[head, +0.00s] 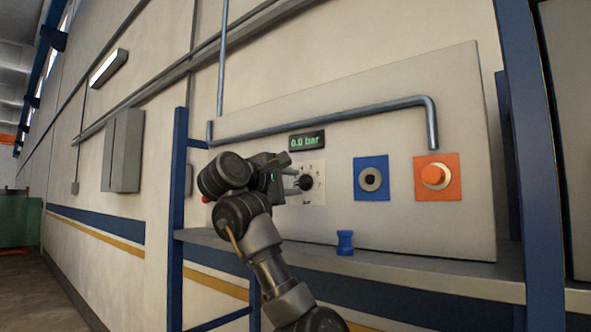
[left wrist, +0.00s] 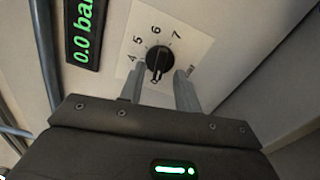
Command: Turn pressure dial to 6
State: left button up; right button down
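The black pressure dial (head: 306,183) sits on a white scale plate on the grey panel. In the left wrist view the dial (left wrist: 158,59) shows with the numbers 4, 5, 6 and 7 around its far side. A small white mark shows on its near end, pointing away from the 6. My left gripper (head: 298,182) is at the dial. In the left wrist view its fingers (left wrist: 160,82) are apart, one on either side of the dial's near end. Contact cannot be told. The display (head: 307,141) reads 0.0 bar. My right gripper is out of view.
A blue plate with a round socket (head: 370,179) and an orange push button (head: 435,175) are right of the dial. A bent metal pipe (head: 330,117) runs above. A small blue object (head: 345,243) stands on the shelf (head: 430,275) below. Blue posts flank the panel.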

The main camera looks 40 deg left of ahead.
pick_arm(q)
jog(key=shift+w, duration=0.7)
jog(key=shift+w, duration=0.1)
grip_shut()
